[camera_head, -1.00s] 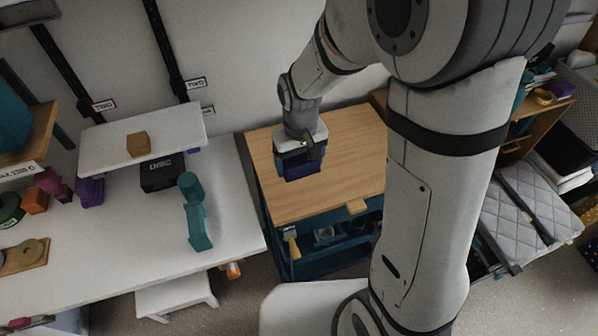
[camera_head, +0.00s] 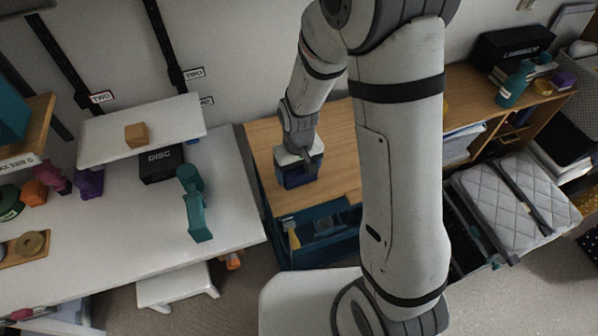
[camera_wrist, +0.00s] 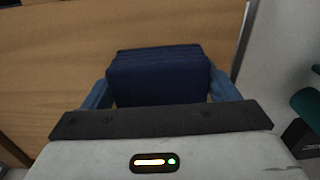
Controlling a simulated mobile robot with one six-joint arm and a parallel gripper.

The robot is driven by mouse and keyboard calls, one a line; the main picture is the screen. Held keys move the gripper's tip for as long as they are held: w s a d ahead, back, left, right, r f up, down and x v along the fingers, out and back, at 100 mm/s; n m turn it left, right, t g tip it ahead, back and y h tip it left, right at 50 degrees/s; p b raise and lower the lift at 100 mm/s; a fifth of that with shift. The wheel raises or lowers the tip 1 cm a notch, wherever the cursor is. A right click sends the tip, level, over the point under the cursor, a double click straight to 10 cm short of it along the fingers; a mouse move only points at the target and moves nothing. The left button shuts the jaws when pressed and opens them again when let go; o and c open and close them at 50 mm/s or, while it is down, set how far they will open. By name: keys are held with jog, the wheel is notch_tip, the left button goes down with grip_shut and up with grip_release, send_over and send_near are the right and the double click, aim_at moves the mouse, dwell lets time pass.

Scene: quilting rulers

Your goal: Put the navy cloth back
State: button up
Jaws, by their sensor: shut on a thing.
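The navy cloth (camera_wrist: 160,76) is a folded, dark blue block, seen in the wrist view between the two blue fingers of my gripper (camera_wrist: 160,92). My gripper is shut on it. In the head view the navy cloth (camera_head: 292,181) hangs below my gripper (camera_head: 297,172), over the front left part of the wooden top of the teal cart (camera_head: 330,192). I cannot tell whether the cloth touches the cart top.
A white table (camera_head: 120,215) to the left bears a black DISC box (camera_head: 160,165), a teal object (camera_head: 196,210) and coloured pieces. A white shelf (camera_head: 165,128) sits above it. My arm hides part of the cart's right side. A wooden shelf unit (camera_head: 475,110) stands right.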

jog(key=shift+f, duration=0.55)
jog(key=shift+f, duration=0.1)
jog(key=shift+f+b, duration=0.3)
jog(key=shift+b, duration=0.05)
jog(key=o, duration=1)
jog(key=shift+r, duration=0.1)
jog(key=shift+r, duration=0.1)
